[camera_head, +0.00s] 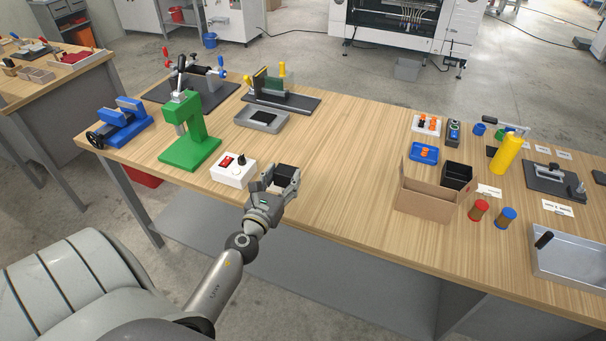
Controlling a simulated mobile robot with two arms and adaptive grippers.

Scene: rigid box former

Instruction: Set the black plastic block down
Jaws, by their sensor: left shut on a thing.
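My left gripper (279,187) reaches in from the lower left, over the front edge of the wooden table (335,160). It is shut on a black plastic block (285,178), which shows between its fingers. The fingers hide part of the block. I cannot tell whether the block touches the table top or is held a little above it. My right gripper is not in view.
A white control box (233,171) with a red switch stands just left of the gripper. A green press (190,133) is farther left. A cardboard box (425,195) and a black bin (457,176) stand to the right. The table between is clear.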

